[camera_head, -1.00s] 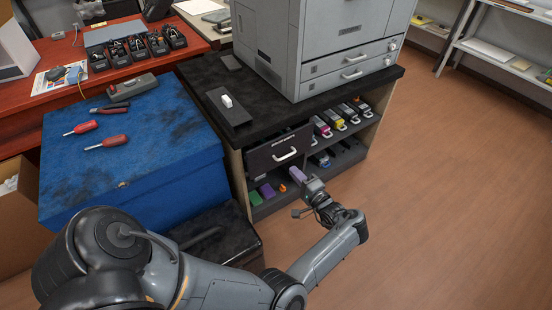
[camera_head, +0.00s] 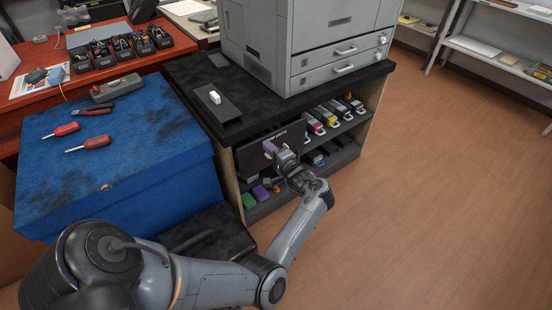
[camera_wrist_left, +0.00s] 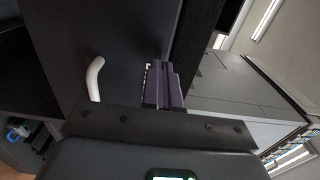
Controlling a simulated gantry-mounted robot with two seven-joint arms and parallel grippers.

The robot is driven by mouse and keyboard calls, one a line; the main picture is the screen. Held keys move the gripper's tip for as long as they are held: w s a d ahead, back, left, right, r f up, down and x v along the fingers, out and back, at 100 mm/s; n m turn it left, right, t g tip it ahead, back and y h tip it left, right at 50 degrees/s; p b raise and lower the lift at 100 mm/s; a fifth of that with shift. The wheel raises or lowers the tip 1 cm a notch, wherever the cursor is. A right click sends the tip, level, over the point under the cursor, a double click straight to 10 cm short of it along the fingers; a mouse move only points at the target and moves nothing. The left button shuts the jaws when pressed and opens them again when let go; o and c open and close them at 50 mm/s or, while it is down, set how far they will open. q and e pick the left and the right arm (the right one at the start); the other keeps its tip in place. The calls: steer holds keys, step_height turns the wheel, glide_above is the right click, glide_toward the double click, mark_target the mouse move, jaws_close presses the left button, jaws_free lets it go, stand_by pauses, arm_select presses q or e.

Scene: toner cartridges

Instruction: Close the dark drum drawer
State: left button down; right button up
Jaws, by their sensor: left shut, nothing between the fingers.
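The dark drum drawer (camera_head: 252,158) is in the cabinet under the printer, at its left bay. Its front panel appears to stand out a little from the cabinet. My left gripper (camera_head: 270,148) is in front of the panel, with its purple fingers shut and empty. In the left wrist view the fingers (camera_wrist_left: 163,85) point at the dark drawer front (camera_wrist_left: 125,45). The white handle (camera_wrist_left: 95,78) is beside them, not held. Whether the fingertips touch the panel I cannot tell. My wrist hides the handle in the head view. My right gripper is not in view.
The printer (camera_head: 310,40) stands on the black cabinet top (camera_head: 190,75). Colored toner cartridges (camera_head: 328,118) fill the shelf to the drawer's right. Green (camera_head: 248,200) and purple (camera_head: 261,192) items lie on the lower shelf. A blue box (camera_head: 150,150) stands left; floor at right is clear.

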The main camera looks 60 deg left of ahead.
mark_target(261, 140)
arm_select(q)
steer(key=shift+s+a, duration=0.1)
steer(key=shift+a, duration=0.5)
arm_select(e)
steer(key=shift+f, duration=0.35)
arm_select(q)
steer(key=shift+a, duration=0.4)
steer(key=a, duration=0.2)
steer(key=a+p, duration=0.1)
steer(key=shift+s+a, duration=0.25)
steer(key=shift+a, duration=0.05)
steer(key=shift+d+f, duration=0.2)
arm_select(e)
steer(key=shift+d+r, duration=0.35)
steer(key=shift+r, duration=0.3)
arm_select(q)
steer(key=shift+r, duration=0.1)
